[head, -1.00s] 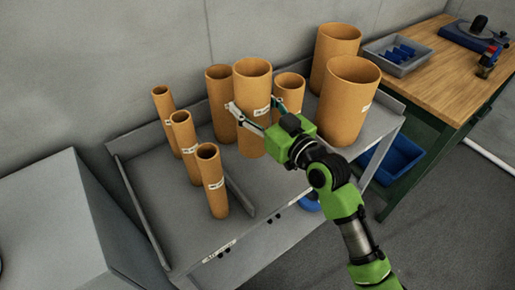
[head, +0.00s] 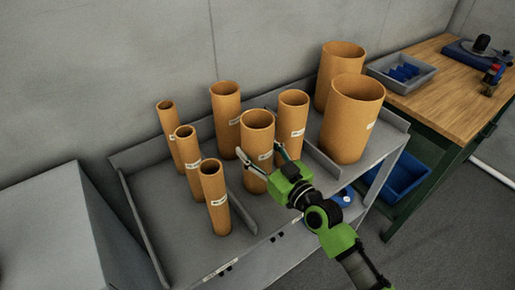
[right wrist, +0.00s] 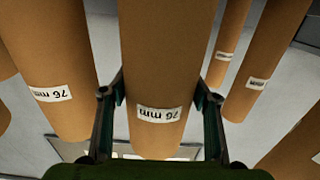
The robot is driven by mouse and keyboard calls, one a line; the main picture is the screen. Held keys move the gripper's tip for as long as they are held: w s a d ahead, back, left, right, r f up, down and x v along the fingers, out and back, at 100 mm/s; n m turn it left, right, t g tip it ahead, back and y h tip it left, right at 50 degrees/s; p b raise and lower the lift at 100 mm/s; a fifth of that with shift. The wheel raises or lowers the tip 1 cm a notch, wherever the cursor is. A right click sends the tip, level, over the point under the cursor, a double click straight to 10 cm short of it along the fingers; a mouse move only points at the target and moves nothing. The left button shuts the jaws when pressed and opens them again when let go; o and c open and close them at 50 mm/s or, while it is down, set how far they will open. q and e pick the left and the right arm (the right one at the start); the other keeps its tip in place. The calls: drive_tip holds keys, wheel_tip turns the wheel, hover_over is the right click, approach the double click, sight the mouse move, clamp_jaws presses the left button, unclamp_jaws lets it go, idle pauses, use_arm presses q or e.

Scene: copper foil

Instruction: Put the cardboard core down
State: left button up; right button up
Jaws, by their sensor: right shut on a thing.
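The held cardboard core (head: 257,130) is a mid-width orange-brown tube with a white label. It stands upright in the middle bay of the grey rack shelf, near the front edge. My right gripper (head: 262,155) is shut around it at mid-height. In the right wrist view the core (right wrist: 165,60) shows a "76 mm" label between the fingers (right wrist: 160,97). I cannot tell whether its lower end touches the shelf. Two similar cores stand behind it, at left (head: 226,110) and right (head: 292,125). My left gripper is not in view.
Three thin cores (head: 214,200) stand in the left bay and two wide cores (head: 352,125) in the right bay. Low dividers (head: 322,165) separate the bays. A wooden bench (head: 440,90) with a grey tray (head: 400,86) stands at right, with a blue bin (head: 398,182) below.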

drive_tip(key=shift+f, duration=0.1)
drive_tip(key=o, duration=1.3)
drive_tip(key=b+v, duration=0.1)
drive_tip(key=v, duration=1.1)
drive_tip(key=shift+s, duration=0.1)
